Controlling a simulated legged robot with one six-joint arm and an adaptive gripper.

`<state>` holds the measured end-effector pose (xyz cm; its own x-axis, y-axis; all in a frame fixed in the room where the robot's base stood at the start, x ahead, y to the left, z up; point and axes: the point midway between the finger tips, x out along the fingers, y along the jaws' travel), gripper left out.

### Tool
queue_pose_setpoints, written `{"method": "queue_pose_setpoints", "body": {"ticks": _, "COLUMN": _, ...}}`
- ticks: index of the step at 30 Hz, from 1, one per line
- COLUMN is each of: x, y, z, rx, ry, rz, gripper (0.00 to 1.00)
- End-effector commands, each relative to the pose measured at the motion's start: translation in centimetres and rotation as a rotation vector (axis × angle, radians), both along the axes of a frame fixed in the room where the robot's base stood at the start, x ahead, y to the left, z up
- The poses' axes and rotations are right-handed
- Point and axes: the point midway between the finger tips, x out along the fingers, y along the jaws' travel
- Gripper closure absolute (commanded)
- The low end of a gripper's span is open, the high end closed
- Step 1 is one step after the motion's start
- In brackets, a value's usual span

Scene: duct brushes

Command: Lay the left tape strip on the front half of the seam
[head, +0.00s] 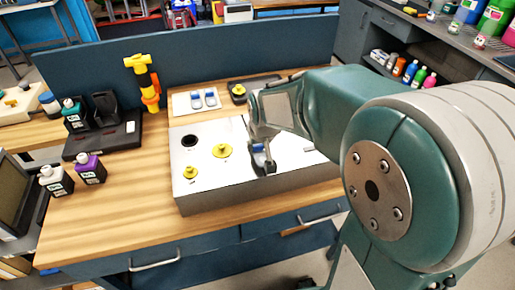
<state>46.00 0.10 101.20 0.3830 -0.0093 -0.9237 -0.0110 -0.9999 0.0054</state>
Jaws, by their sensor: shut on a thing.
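My gripper (262,166) is low over the silver box (205,172), right of its middle. It is shut on a small blue piece (258,148), largely hidden by the fingers; I cannot tell if this is the left tape strip, or if it touches the box. A thin dark line (246,124) on the box top, just left of my gripper, may be the seam; my gripper and arm hide the rest. Two small blue-and-grey pieces (203,98) lie side by side on a white pad (181,105) behind the box.
Yellow knobs (222,151) and a round dark hole (189,140) are on the box top's left part. A yellow-and-black tool (143,80) stands behind. Bottles (89,168) stand at left. The wooden table (130,215) is clear at front left.

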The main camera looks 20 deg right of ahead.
Motion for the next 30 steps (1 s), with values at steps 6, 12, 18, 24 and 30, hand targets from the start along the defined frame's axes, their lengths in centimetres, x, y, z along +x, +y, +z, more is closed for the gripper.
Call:
{"method": "queue_pose_setpoints", "body": {"ticks": 6, "x": -0.1, "y": 0.0, "z": -2.1, "rx": 0.000, "ry": 0.002, "rz": 0.001, "gripper": 0.83}}
{"method": "queue_pose_setpoints", "body": {"ticks": 12, "x": -0.1, "y": 0.0, "z": -2.0, "rx": 0.000, "ry": 0.001, "rz": 0.000, "gripper": 0.83}}
{"method": "queue_pose_setpoints", "body": {"ticks": 18, "x": -0.1, "y": 0.1, "z": -2.2, "rx": 0.000, "ry": 0.001, "rz": 0.001, "gripper": 0.24}}
{"method": "queue_pose_setpoints", "body": {"ticks": 24, "x": -0.1, "y": 0.1, "z": -2.2, "rx": 0.000, "ry": 0.001, "rz": 0.001, "gripper": 0.24}}
{"method": "queue_pose_setpoints", "body": {"ticks": 30, "x": -0.1, "y": 0.1, "z": -1.9, "rx": 0.000, "ry": 0.000, "rz": 0.001, "gripper": 0.24}}
